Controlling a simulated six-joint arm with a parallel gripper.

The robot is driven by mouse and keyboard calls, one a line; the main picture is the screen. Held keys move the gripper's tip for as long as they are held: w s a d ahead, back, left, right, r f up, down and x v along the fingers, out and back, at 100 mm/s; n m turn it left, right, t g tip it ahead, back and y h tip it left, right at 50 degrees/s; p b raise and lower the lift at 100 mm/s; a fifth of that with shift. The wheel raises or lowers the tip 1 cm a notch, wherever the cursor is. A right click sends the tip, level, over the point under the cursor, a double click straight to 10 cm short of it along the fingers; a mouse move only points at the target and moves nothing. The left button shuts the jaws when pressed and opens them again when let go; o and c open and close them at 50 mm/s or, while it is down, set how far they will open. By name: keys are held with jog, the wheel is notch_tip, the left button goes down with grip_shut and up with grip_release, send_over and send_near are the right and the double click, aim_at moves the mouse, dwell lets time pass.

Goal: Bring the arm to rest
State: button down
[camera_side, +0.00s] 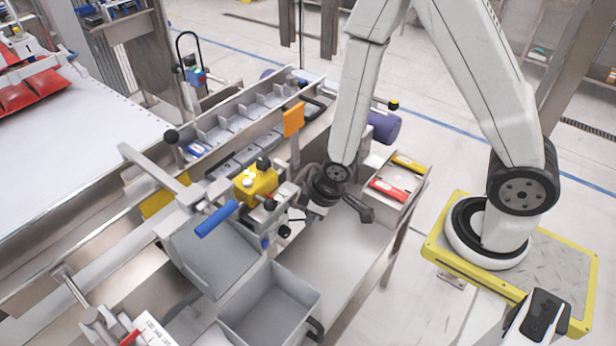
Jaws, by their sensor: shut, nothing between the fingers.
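My gripper (362,209) is a small dark tool at the end of my white arm, in the middle of the side view. It is shut and empty, over the bare metal surface (335,262) of the workstation. It points down and to the right, just left of the small tray holding red and yellow items. I cannot tell its exact height above the surface. My arm is bent, with its forearm coming down steeply to the wrist.
A yellow block device with a blue handle (217,219) stands left of my wrist. A small tray (411,194) holds a red item (388,190) and a yellow item (407,163). An orange plate (293,120) stands upright behind. A compartment rack (240,113) is at the back left.

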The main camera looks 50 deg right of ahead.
jog(key=s+d+r+m, duration=0.1)
jog(key=d+r+m, duration=0.1)
jog(key=r, duration=0.4)
jog(key=s+d+r+m+h, duration=0.1)
jog(key=d+r+m, duration=0.1)
jog(key=d+r, duration=0.2)
jog(key=shift+s+r+m+g, duration=0.3)
jog(key=shift+s+r, duration=0.1)
jog(key=shift+r, duration=1.2)
